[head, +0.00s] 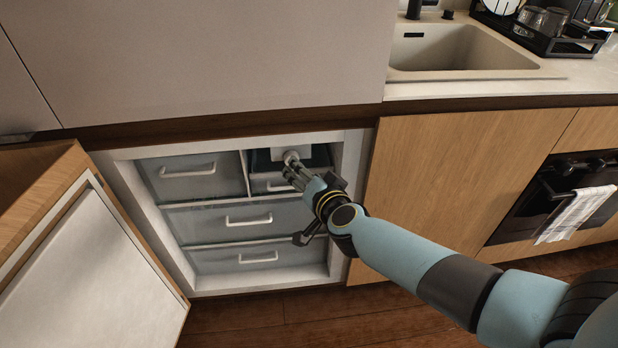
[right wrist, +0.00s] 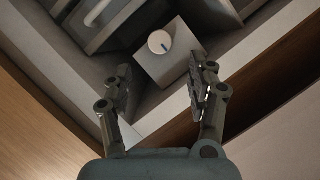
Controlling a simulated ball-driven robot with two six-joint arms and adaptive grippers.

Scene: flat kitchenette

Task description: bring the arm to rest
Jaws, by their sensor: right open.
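My right arm (head: 410,255) reaches from the lower right into the open freezer compartment. My right gripper (head: 292,172) is at the upper right of the compartment, in front of a pale box with a round white knob (head: 290,157). In the right wrist view my right gripper (right wrist: 160,85) has its two fingers spread apart with nothing between them. The white knob (right wrist: 159,42) with a dark mark sits just beyond the fingertips, apart from them. My left gripper is not in view.
Drawers with white handles (head: 249,220) fill the compartment (head: 200,287). Its door (head: 95,270) stands open at the left. A wooden cabinet front (head: 440,180), an oven (head: 530,205) with a towel (head: 577,213), and a sink (head: 460,50) lie to the right. The floor in front is clear.

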